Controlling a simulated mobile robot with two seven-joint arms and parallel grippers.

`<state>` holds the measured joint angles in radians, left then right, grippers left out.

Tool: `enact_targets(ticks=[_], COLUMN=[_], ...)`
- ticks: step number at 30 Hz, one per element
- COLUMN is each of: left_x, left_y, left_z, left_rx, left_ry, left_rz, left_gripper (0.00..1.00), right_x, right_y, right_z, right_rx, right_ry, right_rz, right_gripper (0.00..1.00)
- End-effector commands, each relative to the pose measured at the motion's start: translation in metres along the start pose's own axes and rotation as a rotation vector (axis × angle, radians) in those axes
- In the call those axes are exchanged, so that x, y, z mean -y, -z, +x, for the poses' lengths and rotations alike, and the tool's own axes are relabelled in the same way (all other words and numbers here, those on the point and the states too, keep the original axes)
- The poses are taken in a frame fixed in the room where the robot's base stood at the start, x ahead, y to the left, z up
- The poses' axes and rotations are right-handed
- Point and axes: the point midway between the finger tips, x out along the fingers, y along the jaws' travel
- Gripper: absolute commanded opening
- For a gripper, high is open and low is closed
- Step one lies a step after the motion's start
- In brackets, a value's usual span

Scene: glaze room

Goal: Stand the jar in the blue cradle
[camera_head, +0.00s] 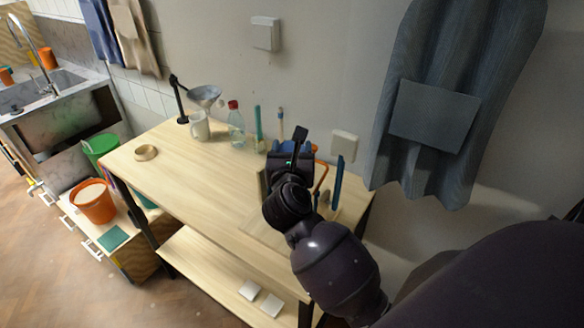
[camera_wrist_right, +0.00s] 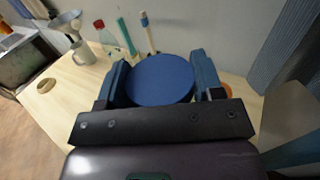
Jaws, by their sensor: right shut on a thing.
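My right gripper (camera_head: 287,150) is over the back right part of the wooden table, seen from behind in the head view. In the right wrist view its two fingers stand on either side of a round, dark blue top (camera_wrist_right: 160,80), and it is shut on this thing. I take it to be the jar; its lower part is hidden. A little blue shows beyond the gripper in the head view. I cannot make out the blue cradle in either view; the arm and the held thing may hide it. My left gripper is not in view.
A white mug (camera_head: 200,127), a clear bottle with a red cap (camera_head: 235,124) and upright tools (camera_head: 259,128) stand along the table's back. A blue upright piece (camera_head: 337,184) is right of my gripper. A wooden ring (camera_head: 146,153) lies left. The table's middle is clear.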

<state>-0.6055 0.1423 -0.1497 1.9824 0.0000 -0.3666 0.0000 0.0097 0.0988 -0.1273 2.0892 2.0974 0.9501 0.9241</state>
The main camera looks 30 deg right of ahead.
Motion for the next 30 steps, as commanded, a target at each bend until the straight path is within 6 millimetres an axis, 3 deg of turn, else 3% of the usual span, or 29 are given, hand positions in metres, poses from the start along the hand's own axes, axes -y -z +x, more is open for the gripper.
enact_targets(ticks=[5,13,27,28,30], left_x=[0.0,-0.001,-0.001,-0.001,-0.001], left_y=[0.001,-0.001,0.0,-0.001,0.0], left_z=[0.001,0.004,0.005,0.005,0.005], left_rx=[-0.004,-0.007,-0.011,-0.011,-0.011], left_ry=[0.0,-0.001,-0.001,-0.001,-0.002], left_rz=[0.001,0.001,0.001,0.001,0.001], left_gripper=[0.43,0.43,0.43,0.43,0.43], right_x=[0.0,0.0,0.0,0.0,0.0], right_y=[0.01,0.042,0.048,0.049,0.049], right_z=[0.0,0.0,0.0,0.0,0.0], right_rx=[0.002,0.002,0.003,0.0,0.0], right_ry=[-0.001,-0.001,-0.002,-0.001,-0.001], right_rz=[-0.001,-0.002,0.001,0.0,0.0], right_gripper=[0.0,0.0,0.0,0.62,0.73])
